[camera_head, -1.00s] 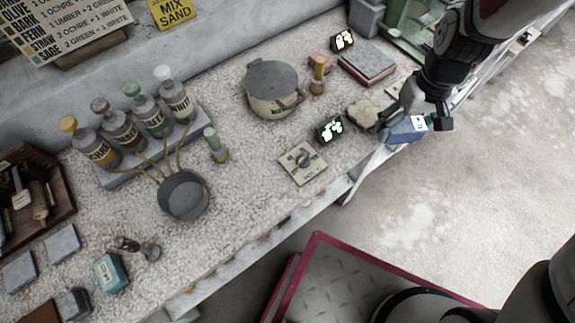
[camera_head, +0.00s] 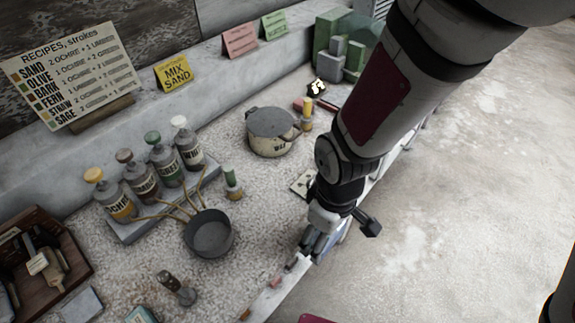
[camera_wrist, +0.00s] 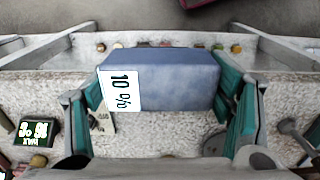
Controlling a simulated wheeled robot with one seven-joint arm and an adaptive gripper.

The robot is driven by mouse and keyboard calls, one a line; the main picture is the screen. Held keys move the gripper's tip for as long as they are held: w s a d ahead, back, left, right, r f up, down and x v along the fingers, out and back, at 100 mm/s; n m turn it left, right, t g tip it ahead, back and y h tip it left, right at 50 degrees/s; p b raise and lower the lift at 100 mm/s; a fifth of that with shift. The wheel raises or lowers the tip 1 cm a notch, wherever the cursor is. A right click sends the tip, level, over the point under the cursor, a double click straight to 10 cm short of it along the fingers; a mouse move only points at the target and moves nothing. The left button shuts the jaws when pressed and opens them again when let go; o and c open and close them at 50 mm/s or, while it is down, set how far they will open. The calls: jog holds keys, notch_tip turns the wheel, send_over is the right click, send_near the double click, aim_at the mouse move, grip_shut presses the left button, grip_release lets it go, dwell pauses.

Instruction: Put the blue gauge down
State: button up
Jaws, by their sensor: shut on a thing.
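The blue gauge is a blue block with a white "10 %" label (camera_wrist: 180,78). In the wrist view it sits between the teal pads of my gripper (camera_wrist: 165,105), which is shut on it. In the head view my gripper (camera_head: 316,246) is at the front edge of the speckled bench (camera_head: 262,188), and only a sliver of the blue gauge (camera_head: 340,232) shows behind the fingers. The gauge appears above the bench's front edge; whether it touches the top cannot be told.
A grey pan (camera_head: 209,234) stands left of my gripper, with a green-topped bottle (camera_head: 232,182) behind it. A lidded pot (camera_head: 270,132) stands farther back. A card with a dial (camera_head: 301,184) is partly behind my arm. Bare bench lies between pan and gripper.

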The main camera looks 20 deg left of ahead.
jog(key=p, duration=0.1)
send_over(275, 218)
jog(key=shift+s+f, duration=0.1)
jog(key=shift+f, duration=0.55)
jog(key=shift+f+p, duration=0.3)
jog(key=shift+f, duration=1.45)
jog(key=shift+f, duration=0.2)
jog(key=o, duration=1)
jog(key=shift+o, duration=0.2)
notch_tip(275, 218, up, 12)
jog(key=shift+r+b, duration=0.2)
jog(key=shift+b, duration=0.2)
jog(key=shift+r, duration=0.1)
